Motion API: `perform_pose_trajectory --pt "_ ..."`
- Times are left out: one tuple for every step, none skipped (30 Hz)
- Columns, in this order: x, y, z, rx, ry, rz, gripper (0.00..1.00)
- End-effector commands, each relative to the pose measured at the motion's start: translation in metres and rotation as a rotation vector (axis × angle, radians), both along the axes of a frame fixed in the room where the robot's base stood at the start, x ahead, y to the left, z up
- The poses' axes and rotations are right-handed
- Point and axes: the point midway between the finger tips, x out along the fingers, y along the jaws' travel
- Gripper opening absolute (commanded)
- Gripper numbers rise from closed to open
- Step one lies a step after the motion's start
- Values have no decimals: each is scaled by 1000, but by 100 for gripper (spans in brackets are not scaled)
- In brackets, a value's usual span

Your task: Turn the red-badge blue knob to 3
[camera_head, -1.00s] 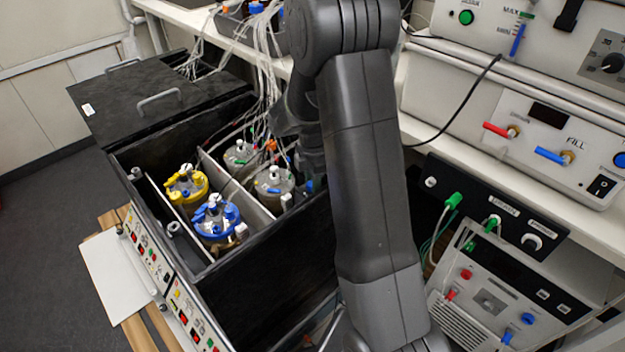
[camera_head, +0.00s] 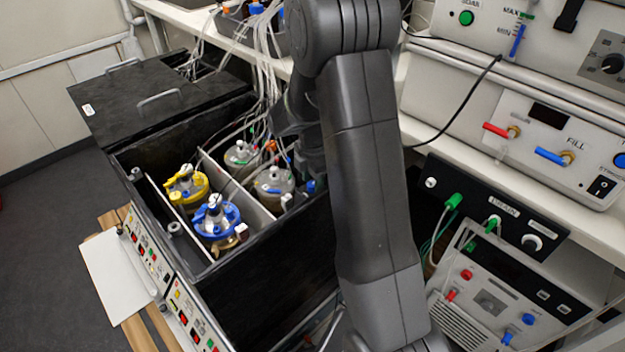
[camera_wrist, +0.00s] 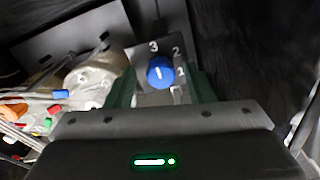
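A round blue knob (camera_wrist: 160,72) sits on a grey plate (camera_wrist: 146,52) with the white digits 3, 2 and 1 around it, in the wrist view. A short pale mark shows on the knob; which digit it points at is hard to tell. No red badge can be made out there. My gripper (camera_wrist: 161,84) is open, with one green finger on each side of the knob. Whether a finger touches it I cannot tell. In the head view my arm hides most of the gripper and that corner of the black box (camera_head: 270,255).
Yellow-topped (camera_head: 186,186) and blue-topped (camera_head: 217,217) vessels stand in the box, with two grey-lidded vessels (camera_head: 272,184) close to my wrist. Tubes (camera_head: 262,70) hang above. A shelf of instruments (camera_head: 560,145) stands to the right.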

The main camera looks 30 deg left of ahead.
Motion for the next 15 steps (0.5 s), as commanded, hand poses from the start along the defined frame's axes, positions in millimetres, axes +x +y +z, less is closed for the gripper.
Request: perform_pose_trajectory --pt "0 0 0 -1 0 0 48" --pt "0 0 0 -1 0 0 48" --pt "0 0 1 0 0 0 48" --pt "0 0 3 0 0 -1 48" --pt "0 0 5 0 0 -1 48" --pt "0 0 9 2 -1 -1 48" --pt "0 0 13 2 -1 -1 48" --pt "0 0 18 3 -1 -1 48" --pt "0 1 25 3 -3 -1 48" --pt "0 0 32 3 -3 -1 48" --pt "0 0 38 3 -3 -1 48" --pt "0 1 48 4 -3 0 48" --pt "0 1 55 4 -3 0 48" --pt "0 1 63 5 -4 0 48" --pt "1 1 72 4 -3 0 48"
